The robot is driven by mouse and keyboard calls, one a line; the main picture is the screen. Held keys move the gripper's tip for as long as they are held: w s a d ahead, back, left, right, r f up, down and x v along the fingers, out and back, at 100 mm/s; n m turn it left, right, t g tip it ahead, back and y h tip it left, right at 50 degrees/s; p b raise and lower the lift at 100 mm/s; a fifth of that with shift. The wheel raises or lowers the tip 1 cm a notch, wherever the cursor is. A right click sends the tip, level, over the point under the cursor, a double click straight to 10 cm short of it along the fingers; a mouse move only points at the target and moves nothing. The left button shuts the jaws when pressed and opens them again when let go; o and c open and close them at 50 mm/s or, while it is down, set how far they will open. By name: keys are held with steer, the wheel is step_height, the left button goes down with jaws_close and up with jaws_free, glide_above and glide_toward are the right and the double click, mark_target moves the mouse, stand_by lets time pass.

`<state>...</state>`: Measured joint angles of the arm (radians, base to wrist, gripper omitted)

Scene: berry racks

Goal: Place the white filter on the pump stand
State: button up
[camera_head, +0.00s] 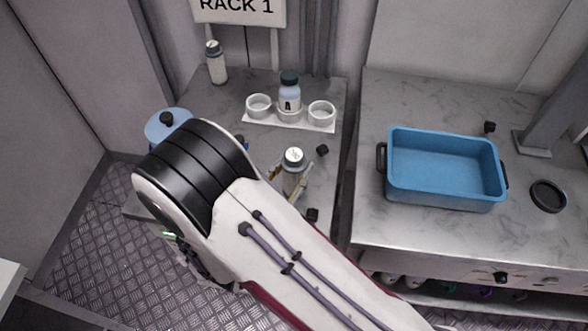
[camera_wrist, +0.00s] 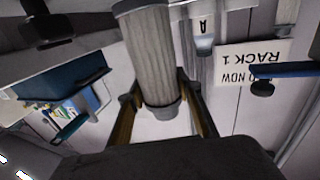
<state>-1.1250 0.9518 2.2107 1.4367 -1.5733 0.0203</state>
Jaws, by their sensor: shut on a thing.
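My gripper (camera_head: 290,178) is shut on a whitish cylinder with grey ends, which I take to be the white filter (camera_head: 293,160). It stands roughly upright between the fingers near the front of the left table. In the wrist view the filter (camera_wrist: 150,55) lies between the two brownish fingers (camera_wrist: 160,98). A white holder strip with three round cups (camera_head: 262,122) lies behind it, apart from it. I cannot tell which thing is the pump stand.
A white bottle with a grey cap (camera_head: 216,64) stands at the back left. A blue round vessel with a black knob (camera_head: 165,124) is left of my arm. A blue bin (camera_head: 440,198) and a black disc (camera_head: 548,196) are on the right table. Small black blocks (camera_head: 322,150) lie nearby.

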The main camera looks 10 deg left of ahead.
steer(key=shift+r, duration=4.2)
steer(key=shift+w+r, duration=0.1)
steer(key=shift+w+a+r+y, duration=0.35)
steer(key=shift+a+y, duration=0.1)
steer(key=shift+y, duration=0.05)
steer(key=w+a+r+n+y, duration=0.3)
steer(key=a+r+y, duration=0.2)
steer(key=r, duration=0.2)
step_height(320, 180, up, 23)
steer(key=n+g+y, duration=0.3)
steer(key=n+y, duration=0.5)
steer(key=y, duration=0.3)
glide_above(290, 151)
steer(key=s+a, duration=0.5)
steer(key=a, duration=0.1)
steer(key=shift+s+d+r+n, duration=0.25)
steer(key=shift+s+r+n, duration=0.05)
steer(key=shift+s+r, duration=0.2)
